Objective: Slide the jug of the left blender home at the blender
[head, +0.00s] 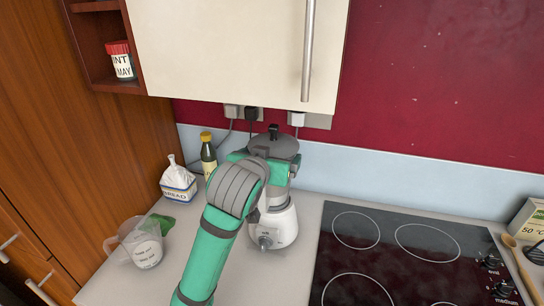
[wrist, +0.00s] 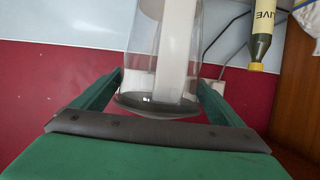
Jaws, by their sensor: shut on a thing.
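The blender's white base (head: 277,232) with a front knob stands on the counter in the head view, left of the hob. Its clear jug (head: 279,180) with a dark grey lid (head: 275,146) is upright above the base. My arm covers part of the jug and of where it meets the base, so I cannot tell how fully it sits. In the wrist view, which looks upside down, my gripper (wrist: 160,85) has a green finger on each side of the clear jug (wrist: 140,60) and is shut on it, near its dark rim.
A dark oil bottle (head: 208,155), a bread bag (head: 178,182) and a clear measuring jug (head: 140,243) stand to the left. A black hob (head: 400,262) lies to the right. A white wall cupboard (head: 230,45) hangs low above the blender. Sockets with plugs are behind it.

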